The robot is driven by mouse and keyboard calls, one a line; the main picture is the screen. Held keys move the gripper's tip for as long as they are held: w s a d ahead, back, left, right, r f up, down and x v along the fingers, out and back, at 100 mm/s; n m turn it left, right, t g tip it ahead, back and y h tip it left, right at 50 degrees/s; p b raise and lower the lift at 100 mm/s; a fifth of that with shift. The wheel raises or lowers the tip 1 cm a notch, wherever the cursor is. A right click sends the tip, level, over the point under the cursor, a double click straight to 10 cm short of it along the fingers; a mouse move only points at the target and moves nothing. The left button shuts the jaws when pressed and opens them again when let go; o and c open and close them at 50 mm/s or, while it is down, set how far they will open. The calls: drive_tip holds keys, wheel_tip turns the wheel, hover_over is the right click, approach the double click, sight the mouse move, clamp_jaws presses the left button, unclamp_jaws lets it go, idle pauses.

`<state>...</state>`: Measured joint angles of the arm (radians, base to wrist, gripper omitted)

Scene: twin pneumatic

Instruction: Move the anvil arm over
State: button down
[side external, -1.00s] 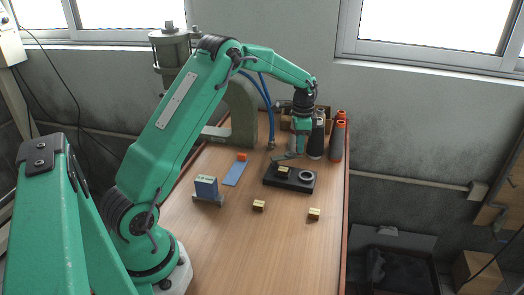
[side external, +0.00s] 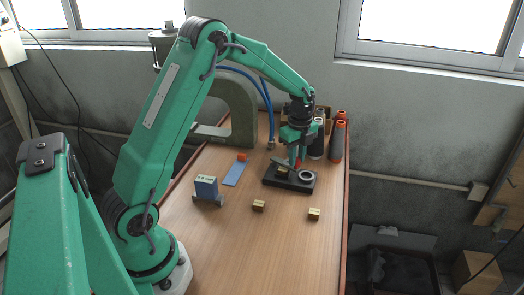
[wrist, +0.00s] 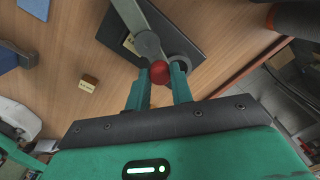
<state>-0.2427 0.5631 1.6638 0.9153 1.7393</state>
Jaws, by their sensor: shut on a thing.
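The anvil arm (wrist: 134,18) is a grey bar with a round end, and a red ball knob (wrist: 160,72) shows beside that end. My gripper (wrist: 160,80) is shut on the red knob, one green finger on each side. In the side view my gripper (side external: 296,160) is low over the black base (side external: 299,187), and the grey anvil arm (side external: 279,161) shows at its left. A grey ring (side external: 306,177) sits on the base at the right. A brass block (side external: 283,171) sits on the base's left part, partly hidden by the arm in the wrist view.
Two brass blocks (side external: 259,205) (side external: 314,214) lie on the wooden table in front. A blue block in a holder (side external: 206,188), a blue strip (side external: 236,174) and an orange piece (side external: 241,157) are at left. Dark orange-topped cylinders (side external: 338,141) stand behind right. The front table is largely clear.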

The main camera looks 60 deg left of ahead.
drive_tip(key=shift+s+d+r+m, duration=0.1)
drive_tip(key=shift+s+d+m, duration=0.05)
drive_tip(key=shift+s+m, duration=0.75)
drive_tip(key=shift+s+d+r+m, duration=0.1)
drive_tip(key=shift+s+m, duration=0.45)
drive_tip(key=shift+m, duration=0.65)
drive_tip(key=c, duration=1.2)
unclamp_jaws()
drive_tip(key=shift+s+f, duration=0.1)
drive_tip(key=shift+f, duration=0.05)
wheel_tip(320, 180, up, 8)
